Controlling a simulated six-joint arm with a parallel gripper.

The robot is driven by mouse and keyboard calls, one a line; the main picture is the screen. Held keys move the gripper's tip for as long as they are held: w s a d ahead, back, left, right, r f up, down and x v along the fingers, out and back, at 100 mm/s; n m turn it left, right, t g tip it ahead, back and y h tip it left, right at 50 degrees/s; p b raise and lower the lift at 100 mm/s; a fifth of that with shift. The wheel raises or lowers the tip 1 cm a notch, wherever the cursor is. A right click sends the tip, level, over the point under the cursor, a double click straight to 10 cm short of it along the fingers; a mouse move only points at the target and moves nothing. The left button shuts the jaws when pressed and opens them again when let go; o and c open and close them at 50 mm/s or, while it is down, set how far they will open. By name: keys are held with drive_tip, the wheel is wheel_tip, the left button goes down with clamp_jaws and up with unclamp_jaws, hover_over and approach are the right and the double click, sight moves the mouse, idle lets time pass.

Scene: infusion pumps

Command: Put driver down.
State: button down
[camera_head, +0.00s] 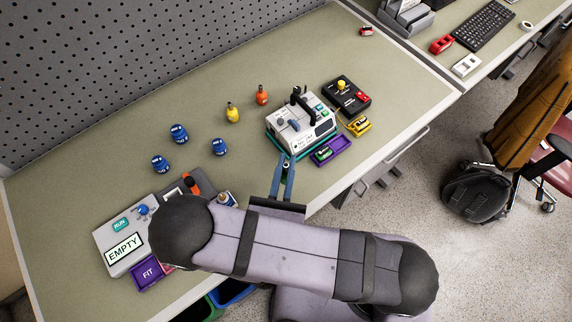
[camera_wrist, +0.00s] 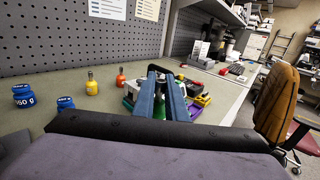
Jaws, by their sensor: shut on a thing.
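The driver (camera_head: 305,133), which I take to be the white boxed pump with a black carrying handle (camera_head: 301,103), is upright over a teal base (camera_head: 272,141) right of centre. I cannot tell whether it touches the base. My gripper (camera_head: 285,160) reaches it from the front with blue fingers. The fingers hide much of the driver, and the exact grip is unclear. Its white side shows left of them (camera_wrist: 132,90).
A purple tray (camera_head: 331,152), a yellow item (camera_head: 359,126) and a black box (camera_head: 346,97) stand close right. Yellow (camera_head: 232,113) and orange (camera_head: 262,96) bottles and several blue weights (camera_head: 179,134) stand left. The back-middle bench is clear.

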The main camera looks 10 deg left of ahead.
drive_tip(key=w+d+f+m+g+h+b, duration=0.1)
drive_tip(key=w+d+f+m+h+b, duration=0.25)
drive_tip(key=w+d+h, duration=0.45)
drive_tip(key=w+d+f+m+g+b, duration=0.1)
drive_tip(key=d+f, duration=0.2)
drive_tip(key=d, duration=0.9)
drive_tip(key=shift+w+m+b, duration=0.3)
drive_tip(key=shift+w+m, duration=0.05)
drive_tip(key=shift+w, duration=0.05)
